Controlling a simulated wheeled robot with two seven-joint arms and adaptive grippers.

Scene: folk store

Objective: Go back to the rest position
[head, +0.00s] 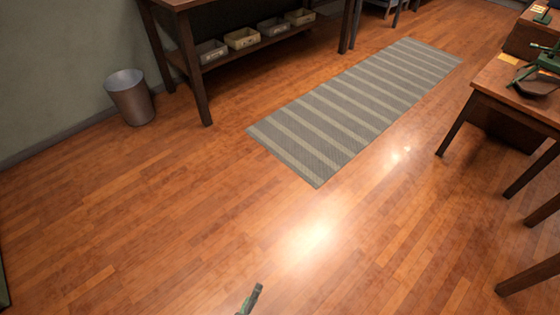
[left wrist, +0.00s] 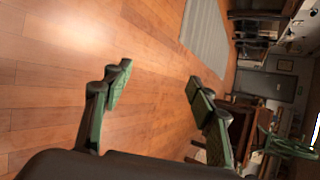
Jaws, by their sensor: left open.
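My left gripper (left wrist: 157,82) is open in the left wrist view, its two green fingers spread apart with nothing between them. Behind the gap lies bare wooden floor. In the head view only a small green tip of my left gripper (head: 251,298) shows at the bottom edge, over the floor. My right gripper is in neither view.
A grey striped rug (head: 365,100) lies on the open wooden floor. A metal bin (head: 131,98) stands by the left wall. A dark table with a lower shelf (head: 245,55) is at the back. Desks (head: 510,92) line the right side.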

